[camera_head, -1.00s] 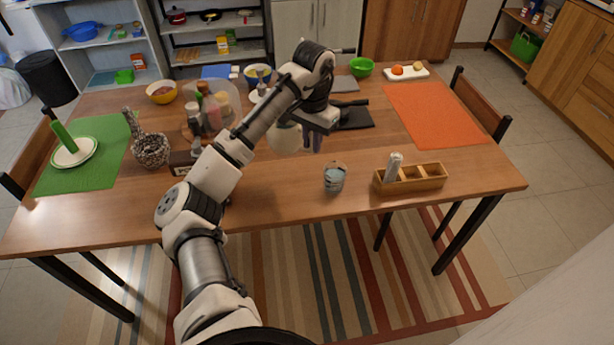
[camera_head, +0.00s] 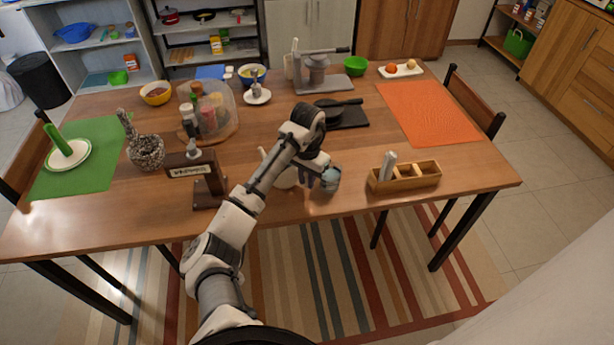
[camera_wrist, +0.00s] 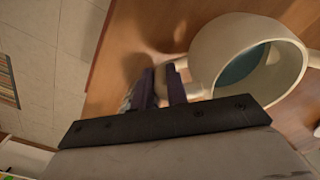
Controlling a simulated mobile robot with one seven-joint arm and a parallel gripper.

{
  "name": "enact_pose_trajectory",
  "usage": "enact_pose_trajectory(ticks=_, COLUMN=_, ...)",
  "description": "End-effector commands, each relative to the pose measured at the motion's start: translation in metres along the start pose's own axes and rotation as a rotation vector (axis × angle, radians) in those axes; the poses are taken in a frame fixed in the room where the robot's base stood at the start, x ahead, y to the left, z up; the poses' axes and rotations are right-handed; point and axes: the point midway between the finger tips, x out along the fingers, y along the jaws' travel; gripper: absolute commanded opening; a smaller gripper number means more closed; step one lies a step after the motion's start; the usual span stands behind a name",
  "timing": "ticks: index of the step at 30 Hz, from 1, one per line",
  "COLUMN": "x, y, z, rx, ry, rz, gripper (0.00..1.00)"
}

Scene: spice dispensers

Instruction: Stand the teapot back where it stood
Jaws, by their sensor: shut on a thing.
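The cream teapot (camera_head: 284,180) is partly hidden behind my arm in the head view, low over or on the table near its front edge. In the wrist view the teapot (camera_wrist: 217,50) shows its round open top, with a blue-green inside. My gripper (camera_wrist: 163,82) is shut on the teapot, with its narrow dark fingers at the teapot's near side; the exact grip is hard to see. In the head view my gripper (camera_head: 312,176) is just right of the teapot. I cannot tell whether the teapot touches the table.
A wooden compartment box (camera_head: 412,182) is further right. A brown dispenser stand (camera_head: 195,172) is at left, by a clear-domed spice tray (camera_head: 214,132). A grey press (camera_head: 317,72) stands at the back.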

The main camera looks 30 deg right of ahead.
Motion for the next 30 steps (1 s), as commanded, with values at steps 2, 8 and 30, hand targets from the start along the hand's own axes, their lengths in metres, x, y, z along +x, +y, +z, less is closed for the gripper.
enact_pose_trajectory(ticks=2, x=-0.001, y=-0.001, z=0.0, rx=0.0, ry=0.002, rz=-0.002, gripper=0.0)
enact_pose_trajectory(ticks=8, x=0.001, y=0.0, z=0.0, rx=0.0, ry=0.002, rz=0.0, gripper=0.0)
enact_pose_trajectory(ticks=30, x=-0.027, y=0.0, z=-0.001, rx=0.003, ry=0.004, rz=-0.001, gripper=0.37)
